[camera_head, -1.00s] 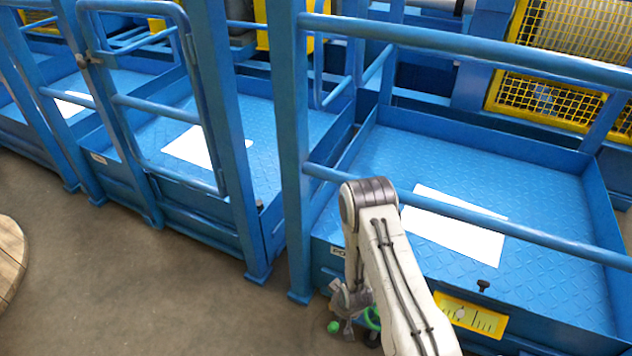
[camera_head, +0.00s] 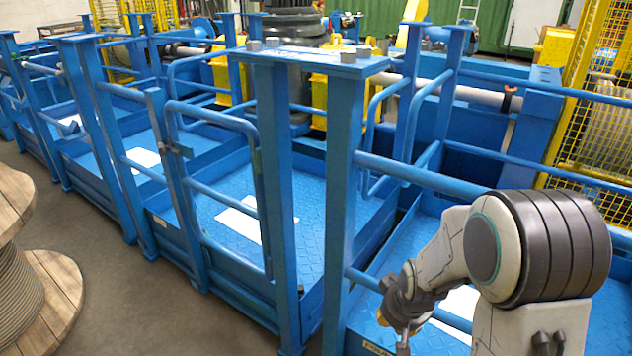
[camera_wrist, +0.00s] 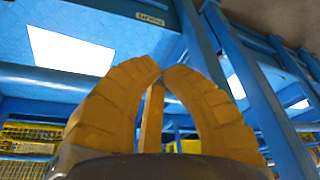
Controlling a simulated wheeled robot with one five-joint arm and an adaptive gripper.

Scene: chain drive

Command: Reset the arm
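My arm is bent at the right of the head view, its wrist hanging in front of the blue frame. My gripper (camera_head: 392,320) shows small and partly turned away there, close to a blue rail. In the wrist view my gripper (camera_wrist: 162,72) has two ribbed yellow-brown fingers curving in until their tips meet or nearly meet. A narrow yellow-brown piece stands between them, perhaps a third finger. I see no held object.
Blue railings and posts (camera_head: 272,190) enclose blue treadplate platforms with white sheets (camera_head: 243,222). A wooden cable reel (camera_head: 45,300) stands at the left. Grey floor (camera_head: 150,305) is clear between reel and frame. Yellow mesh guards (camera_head: 575,125) stand at the right.

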